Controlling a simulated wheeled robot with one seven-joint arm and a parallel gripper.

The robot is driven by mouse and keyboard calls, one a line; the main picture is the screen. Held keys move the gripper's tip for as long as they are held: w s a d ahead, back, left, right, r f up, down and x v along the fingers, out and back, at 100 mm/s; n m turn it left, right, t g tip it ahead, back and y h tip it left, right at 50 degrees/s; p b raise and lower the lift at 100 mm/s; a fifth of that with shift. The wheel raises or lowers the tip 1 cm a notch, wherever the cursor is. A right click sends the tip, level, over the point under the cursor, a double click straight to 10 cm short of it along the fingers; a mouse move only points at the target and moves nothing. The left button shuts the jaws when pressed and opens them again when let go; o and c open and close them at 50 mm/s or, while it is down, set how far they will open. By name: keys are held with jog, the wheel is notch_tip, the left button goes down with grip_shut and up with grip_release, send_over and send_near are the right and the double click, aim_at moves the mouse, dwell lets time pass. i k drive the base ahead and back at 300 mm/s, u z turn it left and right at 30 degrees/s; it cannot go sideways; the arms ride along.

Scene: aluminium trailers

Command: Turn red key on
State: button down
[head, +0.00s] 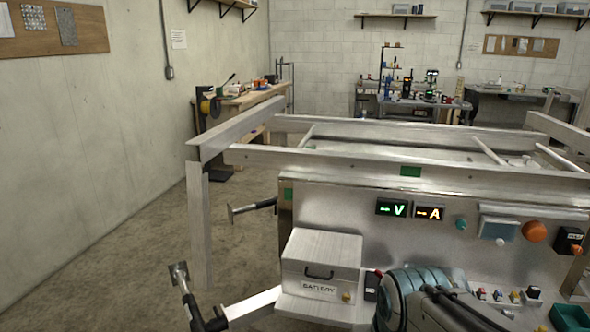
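A metal panel (335,205) on the aluminium trailer frame carries the controls. A small black switch box with a red part (570,241) is on its right end, near the picture edge. Another small dark box with a red spot (372,286) stands beside the battery box. Both are too small to tell which is the red key or how it is turned. My gripper's fingers do not show.
A silver battery box (321,266) stands on a ledge at the panel's left. A green V display (392,209), an orange A display (429,213) and an orange knob (534,232) are on the panel. Several small coloured parts sit low right, near a green tray (570,317). Left floor is open.

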aim_at(377, 273)
jog(key=z, duration=0.3)
jog(key=i, duration=0.9)
jog(key=u, duration=0.3)
